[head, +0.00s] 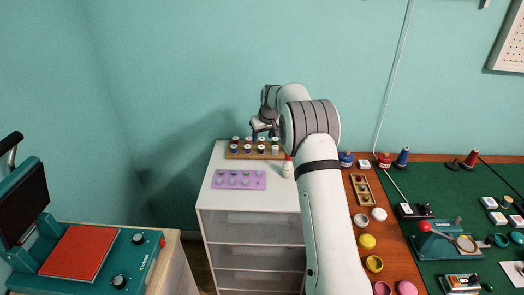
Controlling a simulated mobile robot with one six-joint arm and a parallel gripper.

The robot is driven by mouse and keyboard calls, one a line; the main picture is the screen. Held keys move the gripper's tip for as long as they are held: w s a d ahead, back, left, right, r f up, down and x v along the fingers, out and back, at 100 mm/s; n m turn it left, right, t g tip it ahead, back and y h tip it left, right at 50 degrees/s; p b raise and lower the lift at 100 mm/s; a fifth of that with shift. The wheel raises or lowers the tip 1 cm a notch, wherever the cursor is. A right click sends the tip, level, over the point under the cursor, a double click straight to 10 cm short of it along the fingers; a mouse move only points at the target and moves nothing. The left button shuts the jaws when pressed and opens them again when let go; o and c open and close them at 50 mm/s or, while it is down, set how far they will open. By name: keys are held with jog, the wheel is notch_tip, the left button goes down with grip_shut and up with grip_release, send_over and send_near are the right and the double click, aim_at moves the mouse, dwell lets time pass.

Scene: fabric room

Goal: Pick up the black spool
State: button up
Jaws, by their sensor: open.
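A wooden rack (230,155) with several small thread spools in two rows stands on top of the white drawer cabinet (215,207), near its back edge. The spools show red, blue, green and dark tones with pale tops. They are too small for me to tell which one is the black spool. My gripper (264,134) is above the back of the rack, close over the spools. It is open and appears empty. Its fingertips are small and partly merge with the spools behind, so I cannot tell whether it touches any.
A purple tray (238,188) with small round items lies in front of the rack. A white bottle with a red tip (288,167) stands right of the rack, near my arm. A heat press (90,255) is at lower left. A cluttered bench with a green mat (450,190) is at right.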

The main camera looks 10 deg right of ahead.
aim_at(261, 148)
jog(key=x, duration=0.4)
jog(key=p+x, duration=0.1)
jog(key=x, duration=0.2)
jog(key=shift+d+f, duration=0.15)
jog(key=shift+d, duration=0.2)
jog(key=c, duration=1.1)
